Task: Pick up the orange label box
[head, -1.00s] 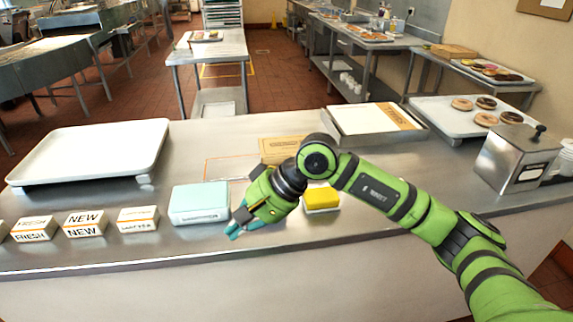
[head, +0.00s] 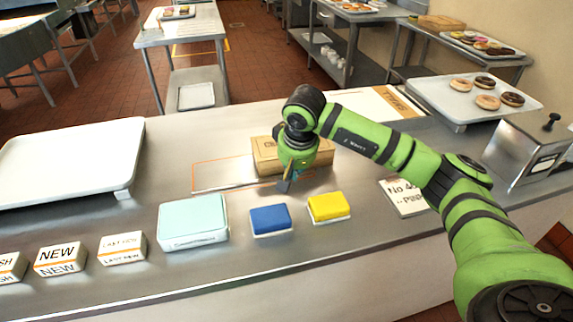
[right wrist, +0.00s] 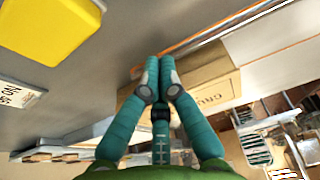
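Small white boxes with orange stripes stand at the front left of the counter: one marked NEW (head: 61,258), one marked LAST DAY (head: 123,248), and one cut by the left edge (head: 10,268). I cannot tell which is the orange label box. My right gripper (head: 285,186) hangs over the counter, well right of them, in front of a brown cardboard box (head: 264,160). In the right wrist view its fingertips (right wrist: 158,66) meet with nothing visible between them, beside the cardboard box (right wrist: 200,90). My left gripper is not in view.
A pale teal box (head: 192,218), a blue box (head: 270,219) and a yellow box (head: 329,206) stand along the front. A white tray (head: 60,165) lies left, a donut tray (head: 452,103) right. An orange outline (head: 205,176) marks bare counter. A sign (head: 404,197) lies near my arm.

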